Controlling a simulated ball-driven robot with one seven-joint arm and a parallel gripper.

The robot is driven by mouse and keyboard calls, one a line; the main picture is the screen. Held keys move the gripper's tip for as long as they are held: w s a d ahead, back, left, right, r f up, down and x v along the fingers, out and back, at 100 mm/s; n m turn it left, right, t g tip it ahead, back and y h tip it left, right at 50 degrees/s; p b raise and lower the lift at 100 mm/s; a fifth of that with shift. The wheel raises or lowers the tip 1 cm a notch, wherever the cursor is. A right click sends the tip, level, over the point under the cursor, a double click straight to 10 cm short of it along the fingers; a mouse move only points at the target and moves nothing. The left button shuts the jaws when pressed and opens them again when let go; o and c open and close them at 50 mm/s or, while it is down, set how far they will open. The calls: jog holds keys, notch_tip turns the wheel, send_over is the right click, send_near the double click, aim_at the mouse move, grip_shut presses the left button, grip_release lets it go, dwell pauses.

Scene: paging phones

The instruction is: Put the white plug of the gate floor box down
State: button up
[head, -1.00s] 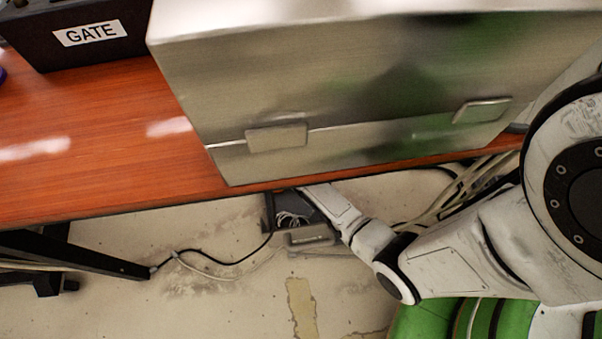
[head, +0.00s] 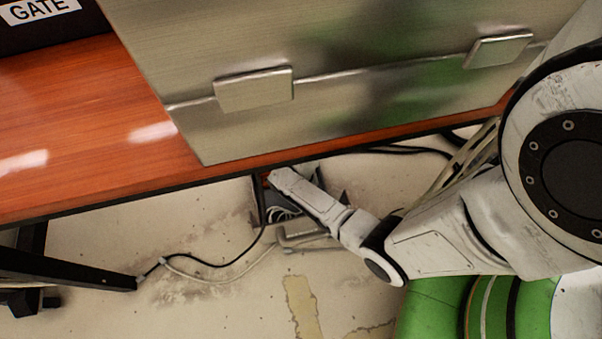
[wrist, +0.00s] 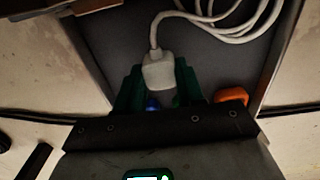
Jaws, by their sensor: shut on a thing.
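The white plug (wrist: 157,71) is between the green fingers of my gripper (wrist: 158,84) in the wrist view. My gripper is shut on it. A white cable (wrist: 240,38) runs from the plug and loops inside the dark grey floor box (wrist: 114,62). The floor box shows in the head view (head: 258,204), on the floor by the table's front edge, partly hidden by my arm. My fingers and the plug cannot be made out in the head view. The exact gap between plug and box floor cannot be told.
The orange-brown table (head: 90,140) carries a large metal case (head: 370,110) above the box. A black unit labelled GATE (head: 40,32) stands at the back left. An orange thing (wrist: 231,96) is right of my fingers. A black cable (head: 215,262) lies on the floor.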

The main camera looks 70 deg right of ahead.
jog(key=shift+f, duration=0.1)
jog(key=o, duration=1)
jog(key=shift+o, duration=0.2)
notch_tip(320, 180, up, 12)
jog(key=p, duration=0.7)
